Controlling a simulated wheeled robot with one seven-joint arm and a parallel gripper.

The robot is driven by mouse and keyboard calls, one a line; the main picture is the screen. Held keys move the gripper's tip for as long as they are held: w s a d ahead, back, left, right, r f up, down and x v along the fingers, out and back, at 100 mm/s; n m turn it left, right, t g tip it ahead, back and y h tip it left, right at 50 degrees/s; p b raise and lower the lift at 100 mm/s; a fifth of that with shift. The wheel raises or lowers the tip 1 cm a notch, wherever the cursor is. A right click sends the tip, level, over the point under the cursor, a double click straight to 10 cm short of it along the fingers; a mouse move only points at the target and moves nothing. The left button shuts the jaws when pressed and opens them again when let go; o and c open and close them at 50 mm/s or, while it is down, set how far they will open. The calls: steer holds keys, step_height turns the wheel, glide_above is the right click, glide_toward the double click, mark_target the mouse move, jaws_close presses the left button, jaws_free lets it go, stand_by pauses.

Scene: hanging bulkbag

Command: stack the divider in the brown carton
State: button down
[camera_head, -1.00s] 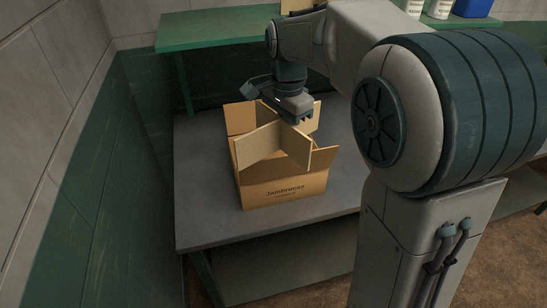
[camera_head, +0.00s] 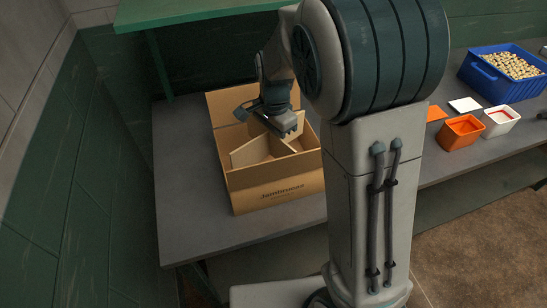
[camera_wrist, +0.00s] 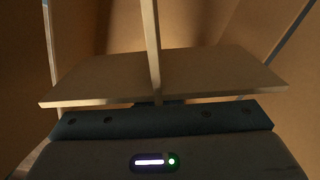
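The brown carton (camera_head: 275,194) stands open on the grey table, with printing on its front wall. The cardboard divider (camera_head: 249,152), made of crossing panels, is inside the carton, with its top edges near the rim. My gripper (camera_head: 287,130) points down into the carton at the divider's middle. In the wrist view the divider (camera_wrist: 210,75) shows as a crossing of two panels just ahead of the gripper, with carton walls around it. The fingers look close together at the crossing, shut on the divider, though they are mostly hidden. The divider's lower edges are hidden.
A green shelf (camera_head: 200,14) runs above the back of the table. On the right are an orange bin (camera_head: 459,134), a white bin (camera_head: 501,120) and a blue crate (camera_head: 490,86) of small pale pieces. The table left of the carton is clear.

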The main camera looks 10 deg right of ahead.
step_height(320, 180, down, 8)
steer(key=shift+r, duration=0.2)
steer(key=shift+f, duration=0.1)
steer(key=shift+f, duration=0.3)
steer(key=c, duration=1.6)
jaws_free()
steer(key=shift+r, duration=0.15)
step_height(320, 180, up, 12)
steer(key=shift+r, duration=0.25)
